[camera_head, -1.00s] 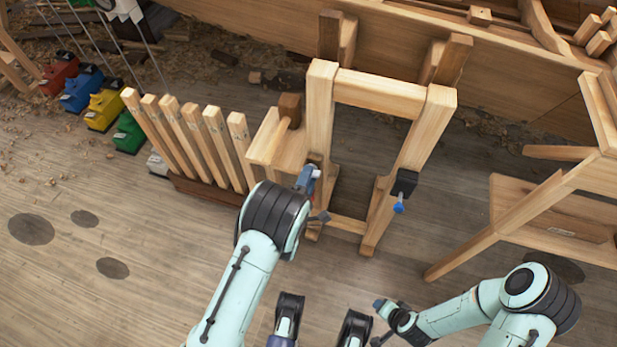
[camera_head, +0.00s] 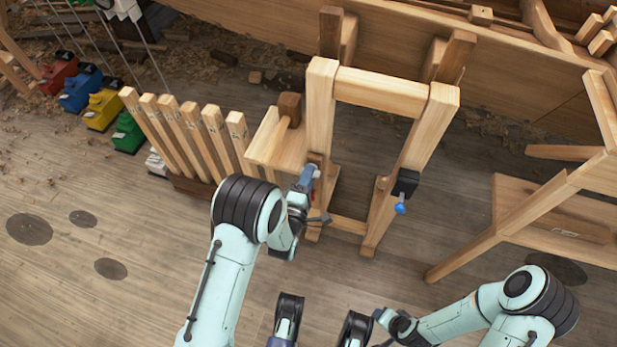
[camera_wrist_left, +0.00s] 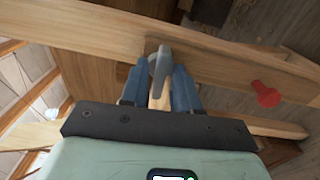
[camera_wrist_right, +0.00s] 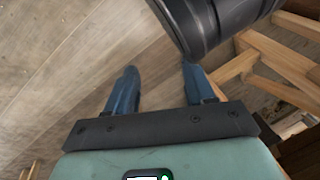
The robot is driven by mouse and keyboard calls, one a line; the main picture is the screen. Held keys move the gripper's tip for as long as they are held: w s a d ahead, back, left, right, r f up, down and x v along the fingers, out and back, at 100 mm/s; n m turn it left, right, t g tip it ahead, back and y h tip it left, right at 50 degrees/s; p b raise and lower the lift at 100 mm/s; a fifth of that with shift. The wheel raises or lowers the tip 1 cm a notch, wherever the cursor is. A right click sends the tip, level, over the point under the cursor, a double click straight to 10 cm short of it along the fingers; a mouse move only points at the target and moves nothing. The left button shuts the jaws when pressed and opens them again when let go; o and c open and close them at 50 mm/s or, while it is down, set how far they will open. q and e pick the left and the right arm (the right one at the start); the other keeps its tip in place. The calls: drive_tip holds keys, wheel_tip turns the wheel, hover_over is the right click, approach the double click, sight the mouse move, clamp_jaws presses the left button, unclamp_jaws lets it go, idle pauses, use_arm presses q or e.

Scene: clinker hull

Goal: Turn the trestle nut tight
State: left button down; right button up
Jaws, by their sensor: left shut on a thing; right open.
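The wooden trestle (camera_head: 380,92) stands upright in the middle of the head view. My left gripper (camera_head: 309,178) is at the lower part of its left post. In the left wrist view a grey wing-shaped nut (camera_wrist_left: 160,64) sits between the blue fingers of this gripper (camera_wrist_left: 159,84), which is shut on it. How closely the nut sits against the wood cannot be told. A red knob (camera_wrist_left: 266,94) shows on the timber to the right in that view. My right gripper (camera_wrist_right: 159,82) is open and empty, low in the head view and away from the trestle.
A blue knob on a black block (camera_head: 406,183) is on the trestle's right post. A row of upright wooden slats (camera_head: 185,135) stands at left, close to my left arm. A wooden bench (camera_head: 550,215) is at right.

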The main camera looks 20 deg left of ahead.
use_arm(q)
drive_tip(key=shift+m+b, duration=0.45)
drive_tip(key=shift+m, duration=3.05)
use_arm(e)
drive_tip(key=shift+s+d+f+g, duration=0.2)
drive_tip(key=shift+s+f+g, duration=0.3)
drive_tip(key=shift+s+f, duration=0.6)
drive_tip(key=shift+s, duration=0.1)
use_arm(q)
drive_tip(key=c, duration=1.2)
unclamp_jaws()
drive_tip(key=shift+o, duration=0.2)
drive_tip(key=shift+s, duration=0.15)
use_arm(e)
drive_tip(key=shift+r, duration=0.1)
use_arm(q)
drive_tip(key=s+p, duration=0.1)
drive_tip(key=s, duration=1.2)
drive_tip(key=shift+a, duration=0.2)
use_arm(e)
drive_tip(key=shift+t, duration=0.6)
drive_tip(key=shift+w+a+r, duration=0.15)
drive_tip(key=shift+w+r, duration=0.55)
drive_tip(key=shift+w, duration=0.1)
drive_tip(key=shift+w+a+r, duration=0.1)
drive_tip(key=shift+w+r, duration=0.55)
drive_tip(key=shift+w, duration=0.1)
